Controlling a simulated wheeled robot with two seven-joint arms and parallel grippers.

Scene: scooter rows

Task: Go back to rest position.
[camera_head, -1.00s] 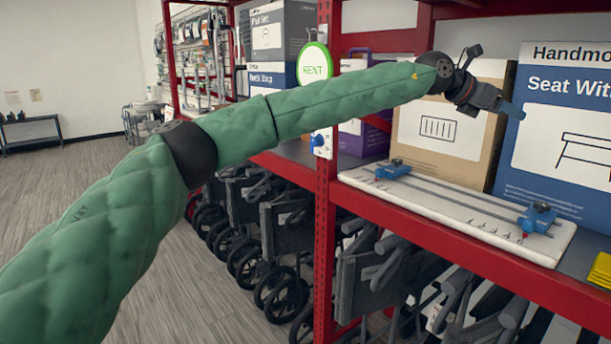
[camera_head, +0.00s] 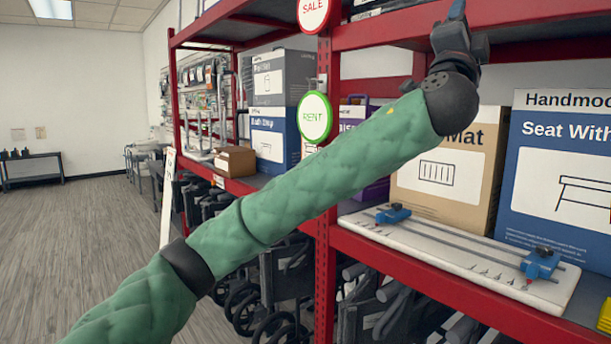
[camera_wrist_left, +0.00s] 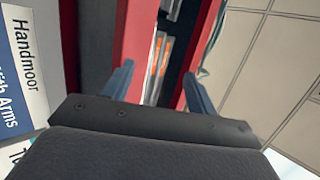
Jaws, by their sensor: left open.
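My left arm, in a green quilted sleeve, rises from the bottom left of the head view. Its left gripper (camera_head: 456,12) points up beside the upper red shelf beam, in front of the rack. In the left wrist view the left gripper (camera_wrist_left: 160,88) shows two blue fingers spread apart with nothing between them. Beyond the fingers are a red beam (camera_wrist_left: 138,45) and part of the ceiling (camera_wrist_left: 262,60). My right gripper is in neither view.
A white board (camera_head: 455,255) with rails and blue clamps (camera_head: 540,262) lies on the shelf. Behind it stand a tan mat box (camera_head: 440,190) and a blue seat box (camera_head: 550,180). A red post (camera_head: 323,200) carries round signs. Open floor (camera_head: 80,240) lies left.

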